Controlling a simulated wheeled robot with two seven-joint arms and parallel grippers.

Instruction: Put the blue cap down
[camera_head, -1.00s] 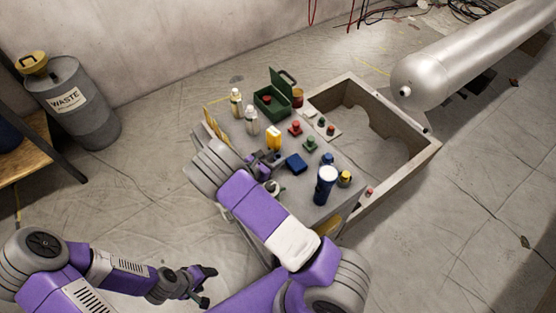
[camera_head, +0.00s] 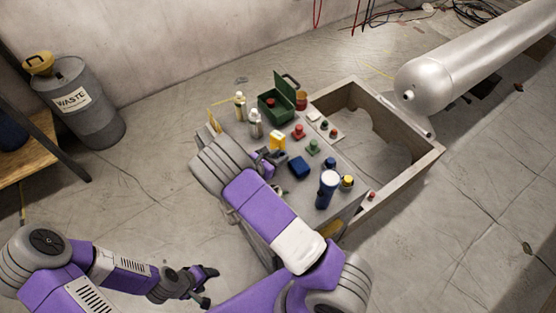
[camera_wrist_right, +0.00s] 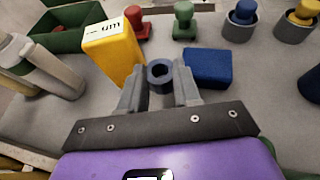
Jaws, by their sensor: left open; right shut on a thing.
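My right gripper (camera_wrist_right: 160,90) is shut on a dark blue, hollow cap (camera_wrist_right: 160,73), held upright between its fingertips over the grey tabletop. In the head view my right gripper (camera_head: 266,167) is over the table's left part, largely covered by my arm, and the cap cannot be made out there. I cannot tell whether the cap touches the tabletop. My left gripper (camera_head: 207,285) is open and empty, low and away from the table.
On the table (camera_head: 350,178) are a green open box (camera_head: 275,107), pale bottles (camera_head: 256,124), red (camera_head: 298,132) and green (camera_head: 313,147) pieces and a blue-and-white cylinder (camera_head: 327,188). An open-framed bay (camera_head: 425,165) adjoins on the right. A waste drum (camera_head: 85,105) stands far left.

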